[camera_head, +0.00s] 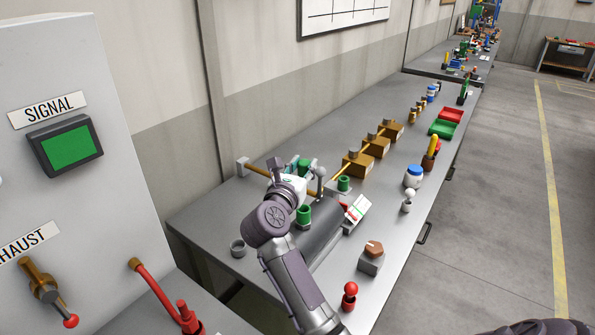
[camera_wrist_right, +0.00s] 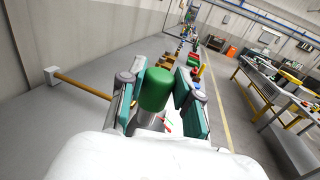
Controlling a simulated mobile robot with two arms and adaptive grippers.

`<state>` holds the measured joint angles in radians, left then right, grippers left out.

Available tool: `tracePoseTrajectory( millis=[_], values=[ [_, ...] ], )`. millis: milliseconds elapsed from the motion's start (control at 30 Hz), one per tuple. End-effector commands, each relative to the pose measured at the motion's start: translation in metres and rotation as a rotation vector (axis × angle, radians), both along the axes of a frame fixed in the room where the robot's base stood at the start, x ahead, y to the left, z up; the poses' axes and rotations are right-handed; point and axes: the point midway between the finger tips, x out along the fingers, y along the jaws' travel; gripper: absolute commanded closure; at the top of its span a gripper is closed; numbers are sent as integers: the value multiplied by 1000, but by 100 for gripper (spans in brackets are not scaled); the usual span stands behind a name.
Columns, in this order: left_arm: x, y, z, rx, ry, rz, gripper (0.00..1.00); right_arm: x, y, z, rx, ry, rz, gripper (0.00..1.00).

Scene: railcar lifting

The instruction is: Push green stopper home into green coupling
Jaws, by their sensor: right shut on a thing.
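My right gripper (camera_head: 302,168) is over the near part of the bench, with teal pads at its fingers. In the right wrist view, its fingers (camera_wrist_right: 160,98) are on both sides of a green stopper (camera_wrist_right: 156,88) with a rounded top, which they hold. A grey cylindrical part shows just below the green. In the head view, one green cylinder (camera_head: 304,214) stands beside my wrist at the dark grey pipe, and another green piece (camera_head: 344,183) stands further right. I cannot tell which is the coupling, nor whether the stopper touches it. My left gripper is not in view.
A grey cabinet (camera_head: 60,110) stands at left. The bench (camera_head: 225,205) holds brown blocks (camera_head: 358,165), a white jar with a blue lid (camera_head: 413,176), a red-knobbed part (camera_head: 349,295) and green and red trays (camera_head: 441,128). A brass rod (camera_wrist_right: 85,86) runs beside the gripper.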

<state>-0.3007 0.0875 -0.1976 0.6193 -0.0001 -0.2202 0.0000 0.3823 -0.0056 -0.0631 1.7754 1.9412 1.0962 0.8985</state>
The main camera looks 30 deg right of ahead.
Motion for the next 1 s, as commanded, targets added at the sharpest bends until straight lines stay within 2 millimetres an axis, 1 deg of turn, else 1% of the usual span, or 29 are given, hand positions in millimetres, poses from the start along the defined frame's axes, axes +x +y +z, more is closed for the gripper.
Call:
tracePoseTrajectory(
  millis=[33,167,367,467,667,900,1000],
  values=[
    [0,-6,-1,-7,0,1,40,0,0,0,0,0,0,100],
    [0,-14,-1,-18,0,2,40,0,0,0,-1,-1,0,100],
    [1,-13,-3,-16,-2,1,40,0,1,-2,4,-2,1,100],
    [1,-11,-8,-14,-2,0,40,0,0,-7,1,0,1,100],
    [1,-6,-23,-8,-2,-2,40,0,1,-24,1,-1,1,100],
    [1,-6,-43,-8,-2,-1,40,0,1,-48,1,0,1,100],
    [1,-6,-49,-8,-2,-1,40,0,1,-55,1,1,2,100]
  ],
)
